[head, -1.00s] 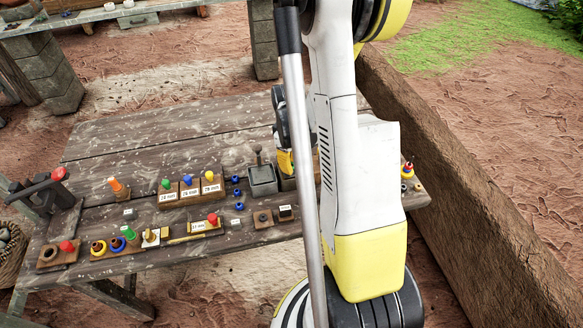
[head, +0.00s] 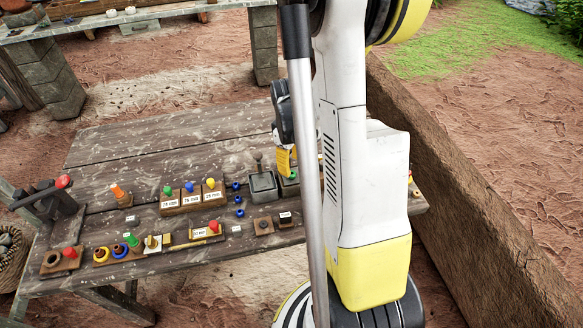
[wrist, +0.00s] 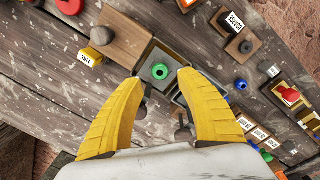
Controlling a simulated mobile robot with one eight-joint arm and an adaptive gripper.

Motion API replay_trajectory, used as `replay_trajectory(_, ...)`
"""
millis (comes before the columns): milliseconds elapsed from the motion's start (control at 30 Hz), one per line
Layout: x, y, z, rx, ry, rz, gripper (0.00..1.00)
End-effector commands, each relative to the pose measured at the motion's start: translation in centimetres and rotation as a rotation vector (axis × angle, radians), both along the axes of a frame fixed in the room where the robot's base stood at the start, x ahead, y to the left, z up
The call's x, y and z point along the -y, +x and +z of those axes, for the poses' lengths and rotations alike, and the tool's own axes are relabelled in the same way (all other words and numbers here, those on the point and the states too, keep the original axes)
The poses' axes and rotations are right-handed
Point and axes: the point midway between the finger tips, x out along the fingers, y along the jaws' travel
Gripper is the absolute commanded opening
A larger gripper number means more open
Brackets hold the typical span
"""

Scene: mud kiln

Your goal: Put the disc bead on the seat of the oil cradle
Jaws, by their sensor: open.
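A green ring-shaped bead (wrist: 160,71) lies on a pale square block in the wrist view, between and just beyond my fingertips; it may be the disc bead. In the head view a bit of green (head: 293,175) shows below my gripper. My gripper (wrist: 163,81) is open and empty, its yellow fingers spread on either side of the block. In the head view my gripper (head: 286,162) is partly hidden by my arm. Small blue beads (head: 239,200) lie left of the grey box. I cannot tell which piece is the oil cradle.
A grey box with a knobbed handle (head: 263,186) stands left of my gripper. Labelled wooden blocks (head: 191,198) with coloured knobs stand further left. A brown wooden block (wrist: 120,38) is close by in the wrist view. The table's back (head: 160,140) is clear.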

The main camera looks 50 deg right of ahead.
Motion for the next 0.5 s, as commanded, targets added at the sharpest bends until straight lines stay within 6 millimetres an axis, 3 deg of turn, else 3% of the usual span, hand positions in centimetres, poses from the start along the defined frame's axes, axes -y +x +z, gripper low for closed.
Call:
replay_trajectory(33, -0.1, -0.1, 1.7, 0.000, 0.000, 0.000, 0.44)
replay_trajectory(200, -0.3, -0.1, 5.3, 0.000, 0.000, 0.000, 0.44)
replay_trajectory(500, -0.4, -0.1, 7.7, 0.000, 0.000, 0.000, 0.44)
